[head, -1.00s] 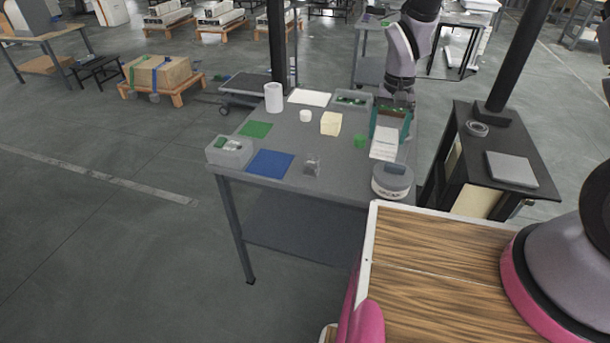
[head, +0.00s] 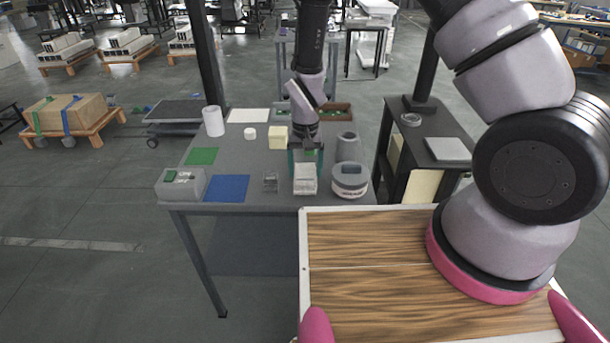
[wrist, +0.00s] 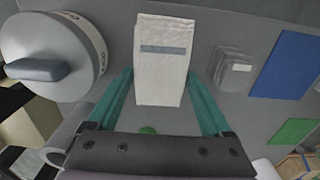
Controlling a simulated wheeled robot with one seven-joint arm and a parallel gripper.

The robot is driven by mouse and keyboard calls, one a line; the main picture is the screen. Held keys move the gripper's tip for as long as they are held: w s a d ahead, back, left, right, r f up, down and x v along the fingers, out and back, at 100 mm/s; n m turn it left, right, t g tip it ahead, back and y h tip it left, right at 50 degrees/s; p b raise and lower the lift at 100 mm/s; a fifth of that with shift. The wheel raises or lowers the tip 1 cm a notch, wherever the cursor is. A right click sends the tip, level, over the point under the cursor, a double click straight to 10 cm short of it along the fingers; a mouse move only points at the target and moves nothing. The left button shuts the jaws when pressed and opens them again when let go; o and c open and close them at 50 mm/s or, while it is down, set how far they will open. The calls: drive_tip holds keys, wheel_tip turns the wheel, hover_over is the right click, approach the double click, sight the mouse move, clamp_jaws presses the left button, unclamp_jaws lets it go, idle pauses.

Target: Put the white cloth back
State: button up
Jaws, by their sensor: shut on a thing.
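The white cloth (head: 305,182) is a folded, upright-looking white block at the front right of the grey table. In the wrist view the cloth (wrist: 163,75) has a grey band across it and sits between the teal fingers. My gripper (head: 305,158) reaches down over the table and is shut on the cloth; the gripper (wrist: 160,85) also shows in the wrist view. Whether the cloth touches the table top is hard to tell. A flat white mat (head: 248,116) lies bare at the back left of the table.
Close to the cloth are a round grey labelled container (head: 350,180), a grey cylinder (head: 348,147) and a small grey stack (head: 270,182). Green (head: 201,156) and blue mats (head: 227,188) are bare.

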drive_tip(key=shift+f, duration=1.15)
drive_tip(key=shift+d+f, duration=0.1)
drive_tip(key=shift+f, duration=0.05)
drive_tip(key=o, duration=1.2)
drive_tip(key=shift+o, duration=0.2)
